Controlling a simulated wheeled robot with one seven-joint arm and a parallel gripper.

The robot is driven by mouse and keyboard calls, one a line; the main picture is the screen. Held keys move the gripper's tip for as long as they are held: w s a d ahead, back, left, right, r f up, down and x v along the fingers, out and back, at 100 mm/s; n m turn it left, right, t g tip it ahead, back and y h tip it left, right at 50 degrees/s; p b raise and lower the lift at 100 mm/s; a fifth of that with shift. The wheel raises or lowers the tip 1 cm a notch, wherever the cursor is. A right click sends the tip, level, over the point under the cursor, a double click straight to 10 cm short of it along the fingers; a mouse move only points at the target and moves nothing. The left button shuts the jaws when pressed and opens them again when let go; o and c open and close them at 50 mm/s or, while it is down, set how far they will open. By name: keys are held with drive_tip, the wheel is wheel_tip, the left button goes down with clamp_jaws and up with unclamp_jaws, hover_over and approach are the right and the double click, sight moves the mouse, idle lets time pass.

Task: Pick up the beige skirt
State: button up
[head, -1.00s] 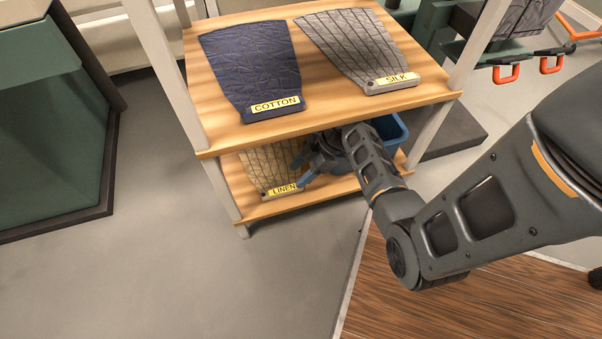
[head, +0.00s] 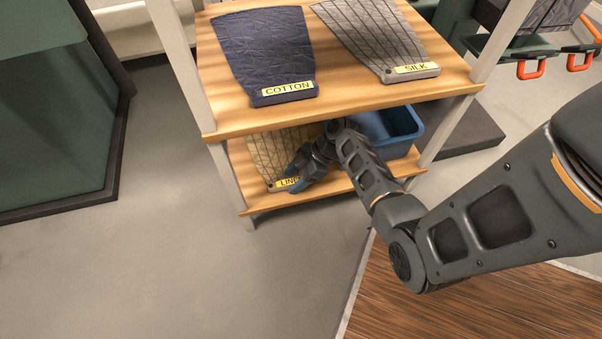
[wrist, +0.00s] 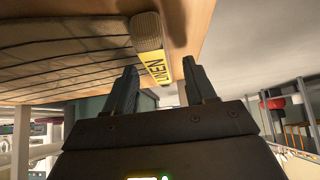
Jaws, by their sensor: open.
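The beige skirt (head: 270,150) lies flat on the lower shelf at the left, with a yellow LINEN label on its front end; part of it is hidden by my gripper and the upper shelf. In the wrist view the skirt (wrist: 70,55) fills the upper left, and its label (wrist: 152,58) shows between my fingertips. My gripper (wrist: 158,80) is open, one finger on each side of the label end. In the head view my gripper (head: 292,174) is at the skirt's front right edge. I cannot tell whether the fingers touch it.
The upper shelf (head: 350,112) holds a dark blue COTTON garment (head: 263,52) and a grey SILK garment (head: 375,38), close above my arm. A blue bin (head: 402,130) stands on the lower shelf to the right. Shelf posts (head: 228,185) flank the opening. The grey floor in front is clear.

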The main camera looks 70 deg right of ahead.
drive_tip(key=shift+w+a+f, duration=0.1)
drive_tip(key=shift+f, duration=0.05)
clamp_jaws()
idle(0.5)
